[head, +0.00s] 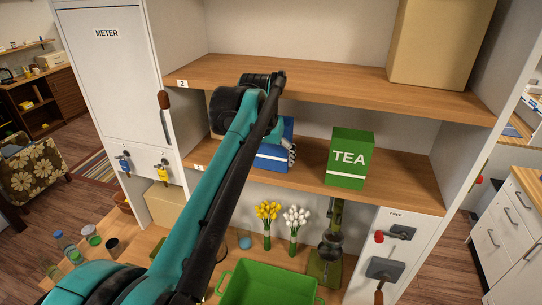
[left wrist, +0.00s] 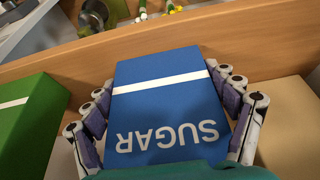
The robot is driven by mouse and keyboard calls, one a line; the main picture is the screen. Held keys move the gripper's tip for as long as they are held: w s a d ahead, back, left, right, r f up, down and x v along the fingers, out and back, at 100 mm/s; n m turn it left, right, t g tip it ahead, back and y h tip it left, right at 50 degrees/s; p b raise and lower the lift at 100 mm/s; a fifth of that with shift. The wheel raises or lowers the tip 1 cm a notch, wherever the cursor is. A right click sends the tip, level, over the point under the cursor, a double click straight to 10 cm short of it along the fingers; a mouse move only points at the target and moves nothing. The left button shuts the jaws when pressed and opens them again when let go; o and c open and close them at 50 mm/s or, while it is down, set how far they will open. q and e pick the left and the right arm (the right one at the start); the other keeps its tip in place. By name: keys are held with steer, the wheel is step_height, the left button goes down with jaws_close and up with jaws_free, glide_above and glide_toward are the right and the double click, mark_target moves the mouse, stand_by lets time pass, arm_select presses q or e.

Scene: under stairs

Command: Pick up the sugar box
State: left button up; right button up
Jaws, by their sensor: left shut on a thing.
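The sugar box (left wrist: 165,105) is blue with a white stripe and the word SUGAR, upside down in the left wrist view. My left gripper (left wrist: 168,98) is shut on it, with fingers along both sides. In the head view the blue sugar box (head: 272,160) shows at the middle shelf, partly hidden behind my left arm. My left gripper (head: 291,153) shows only in part there, at the box's right side. I cannot tell whether the box touches the shelf. My right gripper is not in view.
A green tea box (head: 349,158) stands on the middle shelf (head: 400,188), right of the sugar box. A green crate (head: 268,285), flowers and bottles are below.

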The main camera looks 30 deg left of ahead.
arm_select(q)
steer(key=shift+r, duration=0.45)
steer(key=s+d+b, duration=0.2)
steer(key=s+d, duration=0.2)
steer(key=s, duration=1.3)
steer(key=shift+s+b, duration=0.3)
steer(key=shift+b, duration=0.1)
steer(key=o, duration=0.8)
steer(key=c, duration=1)
